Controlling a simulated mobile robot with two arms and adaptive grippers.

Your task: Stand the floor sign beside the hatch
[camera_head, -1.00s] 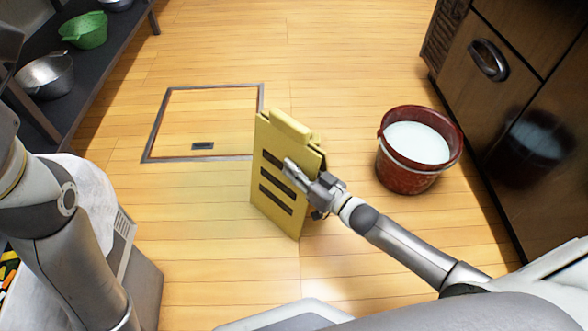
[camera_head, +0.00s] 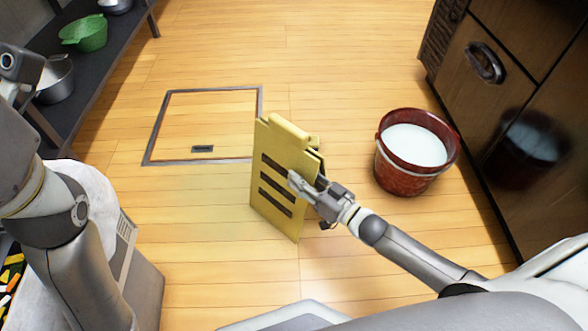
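The yellow floor sign (camera_head: 272,205) stands upright on the wooden floor, its two panels close together, with dark stripes on the face towards me. It is beside the near right corner of the floor hatch (camera_head: 153,130), which is closed and has a grey frame and a small dark handle. My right gripper (camera_head: 308,190) is at the sign's right side. One finger lies over the striped face; the other is hidden, so I cannot tell whether it grips the sign. My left arm shows at the left edge; its fingertips are not in view.
A red bucket (camera_head: 398,182) of whitish liquid stands right of the sign, near a dark cabinet (camera_head: 500,110). A dark shelf (camera_head: 95,75) with a green colander (camera_head: 84,34) and metal bowls is at the upper left. The floor behind the hatch is clear.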

